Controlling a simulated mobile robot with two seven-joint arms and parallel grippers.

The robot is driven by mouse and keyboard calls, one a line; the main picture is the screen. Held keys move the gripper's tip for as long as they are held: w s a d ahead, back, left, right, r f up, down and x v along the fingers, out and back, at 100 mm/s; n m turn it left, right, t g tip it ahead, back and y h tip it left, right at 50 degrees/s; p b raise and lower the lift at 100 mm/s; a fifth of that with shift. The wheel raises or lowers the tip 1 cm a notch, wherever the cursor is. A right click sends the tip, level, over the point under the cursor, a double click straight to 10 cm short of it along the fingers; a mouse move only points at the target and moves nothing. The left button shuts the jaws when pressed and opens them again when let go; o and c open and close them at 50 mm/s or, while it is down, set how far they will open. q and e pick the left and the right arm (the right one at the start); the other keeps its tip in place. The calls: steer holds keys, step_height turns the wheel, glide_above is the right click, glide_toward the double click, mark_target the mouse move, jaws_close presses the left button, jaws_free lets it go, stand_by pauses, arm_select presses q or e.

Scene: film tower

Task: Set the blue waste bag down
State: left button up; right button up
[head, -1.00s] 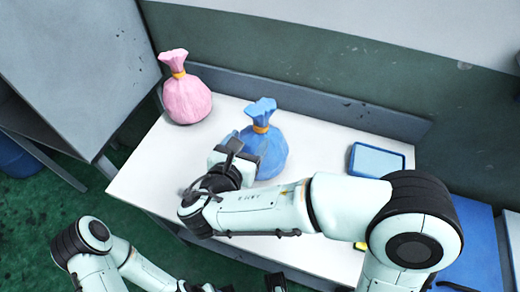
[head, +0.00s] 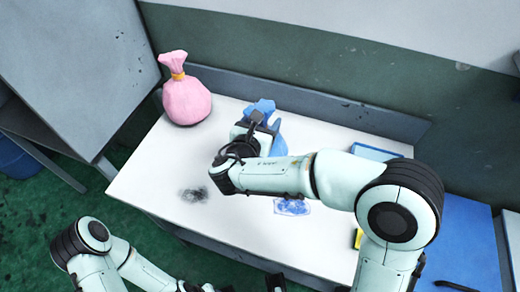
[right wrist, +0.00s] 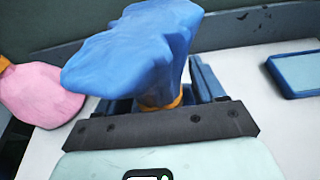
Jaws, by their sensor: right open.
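The blue waste bag (head: 278,138) is at the back middle of the white table (head: 165,165), its top upright. My right gripper and forearm hide most of its body in the head view, so its base is not visible. In the right wrist view, the bag's flared blue top (right wrist: 135,50) rises above its orange tie (right wrist: 160,106). My right gripper (right wrist: 165,90) is open, with a finger on each side of the neck. My left arm is low in the head view; its gripper (head: 245,286) is cut off at the bottom edge.
A pink bag (head: 186,100) stands at the table's back left. A blue tray (head: 376,153) lies at the back right, partly behind my right arm. A raised ledge (head: 330,105) borders the back. A dark smudge (head: 194,194) and blue patch (head: 292,207) mark the tabletop.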

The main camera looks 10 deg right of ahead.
jaws_close()
steer(key=shift+r, duration=0.1)
